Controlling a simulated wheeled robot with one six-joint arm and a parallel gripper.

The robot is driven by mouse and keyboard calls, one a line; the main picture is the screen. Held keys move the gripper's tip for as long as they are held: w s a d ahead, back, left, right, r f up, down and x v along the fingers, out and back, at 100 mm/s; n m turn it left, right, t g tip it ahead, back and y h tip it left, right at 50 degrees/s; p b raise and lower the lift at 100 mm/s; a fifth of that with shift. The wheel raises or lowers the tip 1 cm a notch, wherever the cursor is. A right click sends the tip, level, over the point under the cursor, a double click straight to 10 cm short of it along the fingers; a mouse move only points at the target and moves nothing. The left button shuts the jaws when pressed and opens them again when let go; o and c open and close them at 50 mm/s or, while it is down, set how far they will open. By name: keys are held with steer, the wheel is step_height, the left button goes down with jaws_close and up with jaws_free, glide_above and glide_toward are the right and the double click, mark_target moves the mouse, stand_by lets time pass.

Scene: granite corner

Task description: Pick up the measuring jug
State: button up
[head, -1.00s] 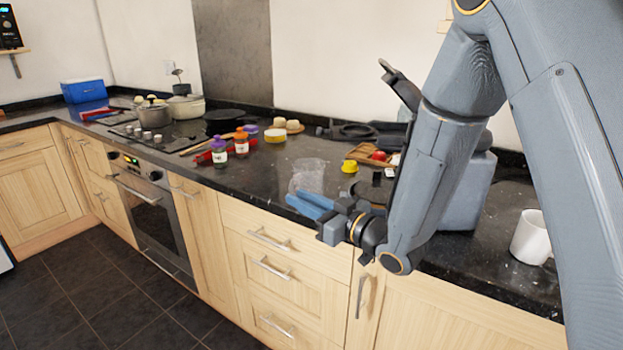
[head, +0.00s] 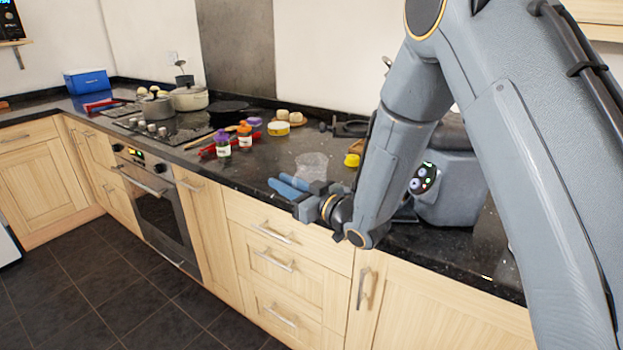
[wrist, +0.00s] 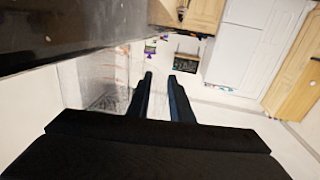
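The measuring jug (head: 312,165) is clear and see-through and stands on the dark counter near its front edge. In the wrist view it shows as a transparent shape with red marks (wrist: 103,82), left of and partly behind the left finger. My gripper (head: 282,183) has blue fingers and is at the front of the counter, just in front of the jug in the head view. In the wrist view its fingers (wrist: 160,77) are apart with a gap between them. I cannot tell whether part of the jug lies in that gap.
A yellow cup (head: 352,160) stands right of the jug. A purple-capped bottle (head: 222,145) and an orange-capped bottle (head: 245,138) stand to the left. Pots (head: 188,98) sit on the hob. The front counter between bottles and jug is clear.

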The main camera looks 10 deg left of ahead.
jaws_close()
steer(key=shift+r, duration=0.1)
